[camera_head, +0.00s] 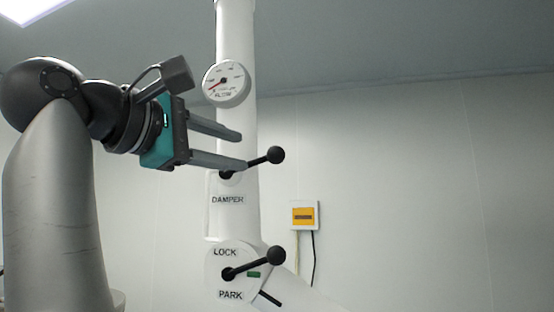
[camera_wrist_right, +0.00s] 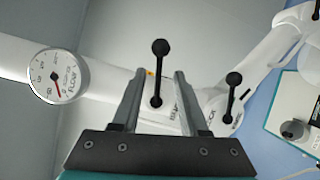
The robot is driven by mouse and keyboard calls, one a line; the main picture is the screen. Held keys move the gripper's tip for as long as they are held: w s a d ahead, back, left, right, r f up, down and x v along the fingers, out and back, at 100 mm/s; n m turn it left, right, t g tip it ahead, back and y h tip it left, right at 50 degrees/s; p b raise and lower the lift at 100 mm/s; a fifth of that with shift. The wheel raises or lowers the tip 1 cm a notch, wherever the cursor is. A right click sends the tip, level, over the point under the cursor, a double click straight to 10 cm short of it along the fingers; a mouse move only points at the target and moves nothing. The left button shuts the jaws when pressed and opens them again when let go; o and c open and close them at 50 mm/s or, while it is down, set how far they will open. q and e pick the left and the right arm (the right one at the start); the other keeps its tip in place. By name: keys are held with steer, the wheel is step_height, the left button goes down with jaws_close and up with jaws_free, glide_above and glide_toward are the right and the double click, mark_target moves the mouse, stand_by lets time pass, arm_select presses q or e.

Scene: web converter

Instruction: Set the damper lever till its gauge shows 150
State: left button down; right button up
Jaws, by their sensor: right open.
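The damper lever (camera_head: 264,160) is a black rod with a ball knob, above the DAMPER label (camera_head: 228,200) on the white column. It points right and slightly up. The round FLOW gauge (camera_head: 235,92) is higher on the column; its red needle points to the lower left, and its numbers are too small to read surely. My right gripper (camera_head: 242,151) is open at the column, its lower finger overlapping the lever's base in the picture. In the right wrist view the damper lever (camera_wrist_right: 159,72) shows between the two fingertips, with a gap on each side. My left gripper is not in view.
A second black lever (camera_head: 255,266) with LOCK and PARK labels sits lower on the column (camera_head: 237,130). It also shows right of the fingers in the wrist view (camera_wrist_right: 231,98). A yellow and white box (camera_head: 305,215) with cables hangs on the wall.

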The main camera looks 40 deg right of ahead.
mark_target(277, 161)
steer(key=p+x, duration=0.2)
steer(key=x, duration=0.9)
steer(key=shift+w+d, duration=0.15)
steer(key=shift+d, duration=0.2)
steer(key=shift+f, duration=0.1)
steer(key=c, duration=0.6)
steer(key=shift+w, duration=0.15)
jaws_close()
